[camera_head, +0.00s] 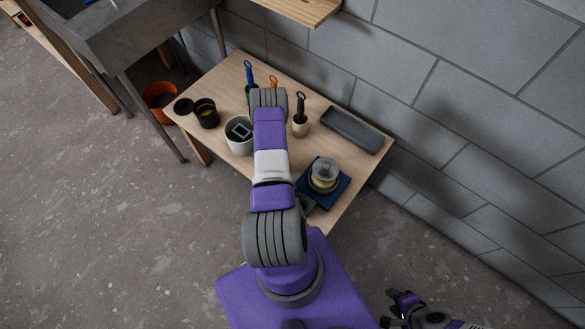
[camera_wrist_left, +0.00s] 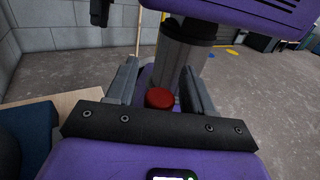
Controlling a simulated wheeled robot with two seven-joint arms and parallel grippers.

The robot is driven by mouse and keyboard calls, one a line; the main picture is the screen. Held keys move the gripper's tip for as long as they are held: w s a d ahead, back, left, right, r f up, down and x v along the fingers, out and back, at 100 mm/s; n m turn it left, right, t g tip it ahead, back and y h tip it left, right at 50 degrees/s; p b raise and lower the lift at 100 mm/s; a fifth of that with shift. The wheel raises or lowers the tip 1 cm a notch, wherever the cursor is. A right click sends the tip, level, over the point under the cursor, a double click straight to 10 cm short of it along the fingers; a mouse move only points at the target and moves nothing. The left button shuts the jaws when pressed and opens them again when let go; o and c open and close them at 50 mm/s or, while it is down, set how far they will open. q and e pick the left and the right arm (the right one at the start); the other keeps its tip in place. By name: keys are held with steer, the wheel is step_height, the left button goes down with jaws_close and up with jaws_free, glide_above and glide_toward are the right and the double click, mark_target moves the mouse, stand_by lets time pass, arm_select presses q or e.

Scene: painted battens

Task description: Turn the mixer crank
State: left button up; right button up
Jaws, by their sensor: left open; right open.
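What looks like the mixer, a round yellow and grey body (camera_head: 324,174) on a dark blue square base (camera_head: 336,192), stands at the near right end of the wooden table. I cannot make out its crank for certain. My left arm reaches over the table and hides its own gripper in the head view. A blue edge, probably the mixer's base (camera_wrist_left: 25,130), shows at the left there. My right gripper (camera_head: 403,303) is open and empty at the bottom right, away from the table.
On the wooden table (camera_head: 225,78) are a dark grey tray (camera_head: 352,130), a white pot (camera_head: 239,147), a black cup (camera_head: 206,117), and upright handled tools, one in a small holder (camera_head: 300,126). A block wall stands behind. An orange bucket (camera_head: 158,95) is on the floor. The floor at left is clear.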

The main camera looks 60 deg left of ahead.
arm_select(q)
step_height(320, 180, up, 10)
steer(key=p, duration=0.4)
